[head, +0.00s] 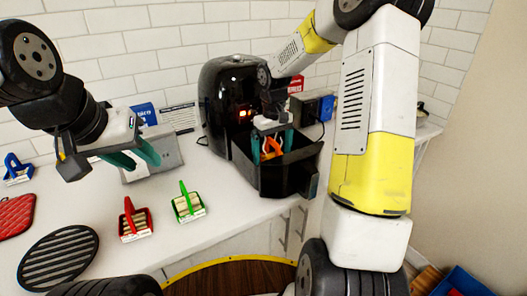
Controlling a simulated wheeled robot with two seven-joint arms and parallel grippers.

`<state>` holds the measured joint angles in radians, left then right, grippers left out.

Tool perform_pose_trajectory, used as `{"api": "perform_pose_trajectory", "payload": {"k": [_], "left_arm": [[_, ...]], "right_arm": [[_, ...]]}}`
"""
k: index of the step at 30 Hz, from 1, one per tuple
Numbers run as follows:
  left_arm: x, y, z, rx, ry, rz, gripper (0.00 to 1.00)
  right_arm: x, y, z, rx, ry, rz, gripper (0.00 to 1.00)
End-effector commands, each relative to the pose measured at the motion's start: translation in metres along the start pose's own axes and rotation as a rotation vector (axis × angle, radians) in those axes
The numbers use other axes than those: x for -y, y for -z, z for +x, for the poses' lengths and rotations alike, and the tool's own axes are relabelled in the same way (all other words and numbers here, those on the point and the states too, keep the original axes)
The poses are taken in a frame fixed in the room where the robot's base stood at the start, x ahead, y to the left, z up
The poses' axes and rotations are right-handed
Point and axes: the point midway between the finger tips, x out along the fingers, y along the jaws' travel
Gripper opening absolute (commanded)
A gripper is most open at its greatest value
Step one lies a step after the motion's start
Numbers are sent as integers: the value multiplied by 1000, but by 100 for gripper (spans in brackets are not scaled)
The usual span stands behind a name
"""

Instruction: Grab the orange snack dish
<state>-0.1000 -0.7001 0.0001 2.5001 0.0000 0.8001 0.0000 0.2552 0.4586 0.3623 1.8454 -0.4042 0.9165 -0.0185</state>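The orange snack dish (271,149) is inside the black air fryer drawer (275,182); its orange handle shows, and the drawer's front wall hides the lower part. My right gripper (273,143) reaches down into the drawer from above. Its teal fingers are apart, one on each side of the orange handle; I cannot see contact. My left gripper (138,157) is open and empty above the counter at the left, well away from the dish.
The black air fryer (226,97) stands against the tiled wall with its drawer pulled out. A red dish (135,221) and a green dish (188,204) with handles stand on the white counter. A black round trivet (58,258) and a red mat (14,214) lie at the left.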

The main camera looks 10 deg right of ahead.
Motion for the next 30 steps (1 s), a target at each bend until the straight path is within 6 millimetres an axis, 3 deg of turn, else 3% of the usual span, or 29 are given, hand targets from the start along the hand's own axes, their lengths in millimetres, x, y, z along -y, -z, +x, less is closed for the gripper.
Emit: {"api": "perform_pose_trajectory", "payload": {"k": [3,17,25,30], "left_arm": [[0,0,0,0,0,0,36],[0,0,0,0,0,0,36],[0,0,0,0,0,0,36],[0,0,0,0,0,0,36]], "right_arm": [[0,0,0,0,0,0,94],[0,0,-1,0,0,0,4],[0,1,-4,-3,-1,1,3],[0,2,-27,-7,-3,0,3]]}}
